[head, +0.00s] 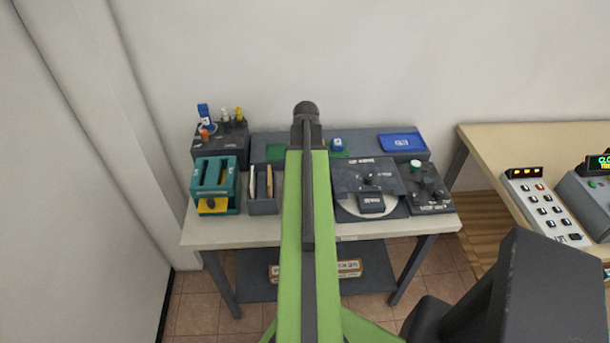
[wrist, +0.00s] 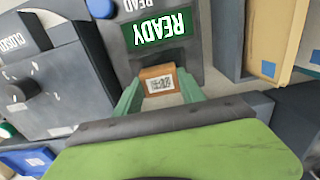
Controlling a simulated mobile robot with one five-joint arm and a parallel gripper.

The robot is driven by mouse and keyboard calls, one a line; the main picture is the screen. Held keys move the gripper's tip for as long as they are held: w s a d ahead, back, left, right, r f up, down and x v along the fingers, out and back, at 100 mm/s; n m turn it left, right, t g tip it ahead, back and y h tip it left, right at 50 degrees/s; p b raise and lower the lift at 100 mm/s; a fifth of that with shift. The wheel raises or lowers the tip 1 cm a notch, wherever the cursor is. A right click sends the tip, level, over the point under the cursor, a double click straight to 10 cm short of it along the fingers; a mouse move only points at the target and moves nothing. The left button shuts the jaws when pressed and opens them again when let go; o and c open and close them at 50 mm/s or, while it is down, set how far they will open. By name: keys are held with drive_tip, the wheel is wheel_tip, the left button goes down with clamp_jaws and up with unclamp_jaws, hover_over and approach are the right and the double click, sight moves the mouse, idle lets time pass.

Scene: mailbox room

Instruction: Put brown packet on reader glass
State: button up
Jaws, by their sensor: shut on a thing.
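The brown packet (wrist: 157,71), a small box with a white code label, shows in the wrist view. My gripper (wrist: 159,84) is shut on it, with one green finger on each side. Just beyond the packet is the grey reader (wrist: 194,47), with a lit green READY sign. The packet lies in front of the sign in the picture. The reader glass is not clearly visible, and I cannot tell whether the packet touches it. In the head view my arm hides the gripper, the packet and most of the reader area.
Rack and machine stand close on either side of my arm. A second table (head: 490,140) stands right.

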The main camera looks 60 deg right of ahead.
drive_tip(key=shift+f, duration=0.15)
drive_tip(key=shift+f+b, duration=0.5)
drive_tip(key=shift+b, duration=0.15)
drive_tip(key=shift+r, duration=0.1)
drive_tip(key=o, duration=1.4)
drive_tip(key=shift+o, duration=0.7)
drive_tip(key=shift+o, duration=0.7)
